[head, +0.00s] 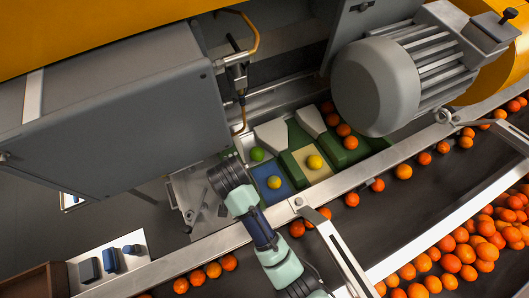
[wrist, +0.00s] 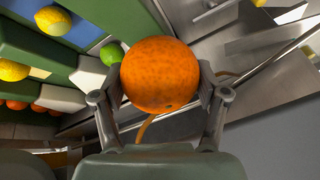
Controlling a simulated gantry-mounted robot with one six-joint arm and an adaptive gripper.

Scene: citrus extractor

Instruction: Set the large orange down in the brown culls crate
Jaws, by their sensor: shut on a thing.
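The large orange (wrist: 160,72) fills the middle of the wrist view. My gripper (wrist: 160,92) is shut on it, with one finger against each side. In the head view my wrist hangs over the metal plate left of the colored lanes, and the orange cannot be made out there. A brown crate (head: 35,281), which looks like the culls crate, stands at the lower left corner of the head view, cut off by the frame. Its inside is mostly out of sight. My gripper is apart from it, up and to the right.
A green fruit (head: 257,154) and yellow fruits (head: 274,182) rest on the colored lanes beside my wrist. A belt (head: 400,205) carries many small oranges. A control panel (head: 108,262) with blue switches stands right of the crate. A large grey housing (head: 110,115) overhangs the left side.

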